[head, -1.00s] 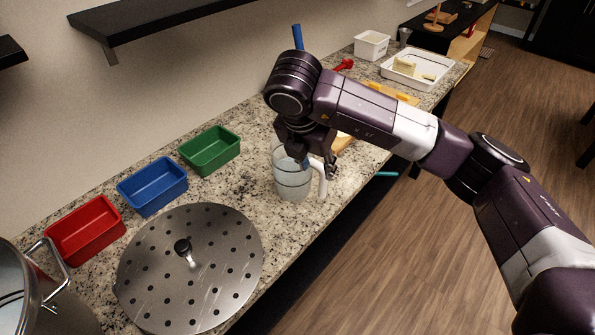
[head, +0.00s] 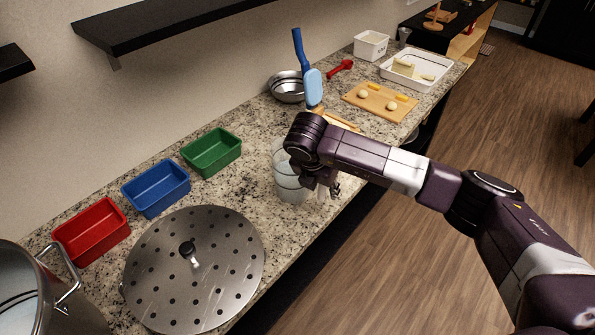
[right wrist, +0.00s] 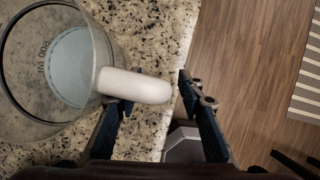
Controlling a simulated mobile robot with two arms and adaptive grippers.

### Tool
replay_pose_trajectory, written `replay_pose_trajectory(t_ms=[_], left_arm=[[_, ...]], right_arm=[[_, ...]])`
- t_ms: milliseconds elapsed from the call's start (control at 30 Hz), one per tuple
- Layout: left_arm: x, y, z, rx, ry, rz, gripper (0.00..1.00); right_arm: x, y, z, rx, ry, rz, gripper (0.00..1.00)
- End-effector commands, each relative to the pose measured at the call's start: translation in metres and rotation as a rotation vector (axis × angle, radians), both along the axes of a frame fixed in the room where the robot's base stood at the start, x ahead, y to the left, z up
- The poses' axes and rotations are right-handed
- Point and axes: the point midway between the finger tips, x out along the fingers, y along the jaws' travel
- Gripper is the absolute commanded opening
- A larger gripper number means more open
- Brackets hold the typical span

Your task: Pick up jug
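The jug (head: 291,187) is a clear, ringed measuring jug standing upright near the counter's front edge, partly hidden by my right arm. In the right wrist view the jug (right wrist: 45,125) is at the left, with printed markings and a thick white handle (right wrist: 133,85). My right gripper (head: 327,190) is low at the handle side of the jug. In the right wrist view its fingers (right wrist: 152,88) are apart, and the handle reaches into the gap, near the left finger. I cannot tell whether they touch. My left gripper is out of view.
A perforated steel lid (head: 190,285), red (head: 92,232), blue (head: 156,188) and green (head: 211,153) bins lie left of the jug. A stockpot (head: 40,295) stands at lower left. A metal bowl (head: 286,88), blue-handled brush (head: 312,85) and cutting board (head: 378,103) lie beyond.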

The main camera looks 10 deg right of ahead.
Motion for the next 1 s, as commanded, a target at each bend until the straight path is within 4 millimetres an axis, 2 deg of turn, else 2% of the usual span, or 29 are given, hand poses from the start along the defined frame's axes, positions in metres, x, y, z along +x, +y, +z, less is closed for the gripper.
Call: replay_pose_trajectory(t_ms=[233,567,1000], left_arm=[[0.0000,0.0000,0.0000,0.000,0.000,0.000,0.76],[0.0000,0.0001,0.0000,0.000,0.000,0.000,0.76],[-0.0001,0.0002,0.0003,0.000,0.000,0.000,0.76]], right_arm=[[0.0006,0.0000,-0.0019,0.000,0.000,0.001,0.35],[0.0005,0.0002,-0.0015,0.001,-0.001,0.000,0.00],[0.0022,0.0008,0.0011,0.003,-0.006,0.000,0.00]])
